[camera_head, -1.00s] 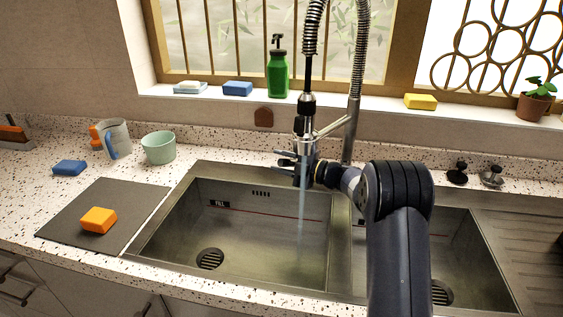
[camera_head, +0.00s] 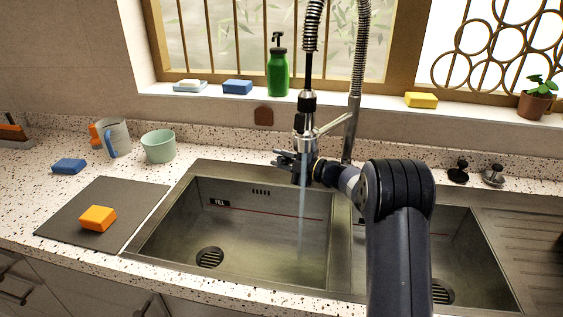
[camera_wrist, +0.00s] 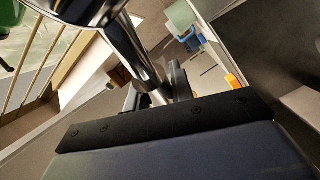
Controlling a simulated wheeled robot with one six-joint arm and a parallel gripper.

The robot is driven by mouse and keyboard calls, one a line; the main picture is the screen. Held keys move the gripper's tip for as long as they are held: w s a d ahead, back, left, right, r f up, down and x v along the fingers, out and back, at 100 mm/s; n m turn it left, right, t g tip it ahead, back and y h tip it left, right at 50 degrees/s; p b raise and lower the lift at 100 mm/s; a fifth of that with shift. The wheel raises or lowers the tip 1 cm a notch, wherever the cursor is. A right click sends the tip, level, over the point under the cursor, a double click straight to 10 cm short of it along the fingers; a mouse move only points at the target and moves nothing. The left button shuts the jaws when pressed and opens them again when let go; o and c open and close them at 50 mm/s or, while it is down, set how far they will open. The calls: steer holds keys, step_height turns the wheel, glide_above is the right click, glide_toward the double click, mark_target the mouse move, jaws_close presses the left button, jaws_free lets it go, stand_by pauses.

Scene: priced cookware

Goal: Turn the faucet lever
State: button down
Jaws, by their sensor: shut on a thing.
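The faucet (camera_head: 307,125) is a chrome spring-neck tap with a black upper grip, hanging over the left basin of the steel sink. A stream of water (camera_head: 302,215) falls from it into that basin. My gripper (camera_head: 288,161) reaches in from the right at the faucet's lower end, and its fingers show to the left of it. It is shut on a part of the faucet. I cannot tell the lever apart from the spray head, as my fingers and wrist cover that spot. In the wrist view, a shiny chrome tube (camera_wrist: 140,50) of the faucet runs down to my dark fingers.
The sink (camera_head: 190,205) has two basins. A green soap bottle (camera_head: 278,73), sponges and a potted plant (camera_head: 536,100) stand on the sill. Two knobs (camera_head: 459,171) sit at right.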

steer(key=w+m+t+h+b, duration=0.2)
steer(key=b, duration=0.2)
steer(key=w+m+t+h+b, duration=0.2)
steer(key=t+h+b, duration=0.1)
steer(key=b, duration=0.1)
steer(key=w+m+t+h+b, duration=0.2)
steer(key=m+h+b, duration=0.1)
steer(key=b, duration=0.1)
steer(key=shift+a+f+t, duration=0.3)
steer(key=shift+a+f, duration=0.1)
steer(key=m+h+b, duration=0.1)
steer(key=b, duration=0.1)
steer(key=w+h+b, duration=0.1)
steer(key=b, duration=0.1)
steer(key=shift+w+d+r+m+t+h+b, duration=0.2)
steer(key=shift+d+m+t+h+b, duration=0.1)
steer(key=shift+m+t+b, duration=0.1)
steer(key=shift+r, duration=0.15)
steer(key=c, duration=1.2)
jaws_free()
steer(key=shift+w, duration=0.1)
steer(key=shift+c, duration=0.2)
